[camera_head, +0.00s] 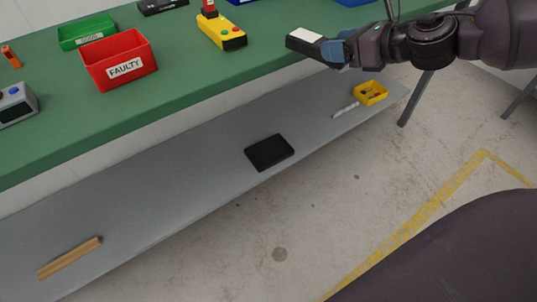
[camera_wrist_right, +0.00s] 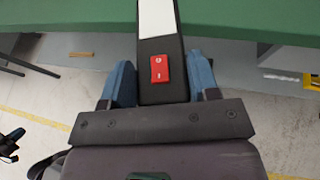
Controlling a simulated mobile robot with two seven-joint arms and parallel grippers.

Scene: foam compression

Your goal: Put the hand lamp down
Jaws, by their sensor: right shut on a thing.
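The hand lamp (camera_head: 305,38) is a dark, flat bar with a white panel on its top. My right gripper (camera_head: 335,50) comes in from the right and is shut on its near end, over the front edge of the green bench (camera_head: 190,73). In the right wrist view the lamp (camera_wrist_right: 160,92) points away between the blue fingers, with a red switch on its dark body and the white panel farther out. Whether its underside touches the bench is hard to tell. My left gripper is not in the head view; a dark part with blue at the wrist view's left edge is unclear.
On the bench stand a red FAULTY bin (camera_head: 120,60), a green bin (camera_head: 88,33) and a yellow control box (camera_head: 221,32). The grey lower shelf (camera_head: 180,170) holds a black pad (camera_head: 269,152) and a yellow tray (camera_head: 370,93).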

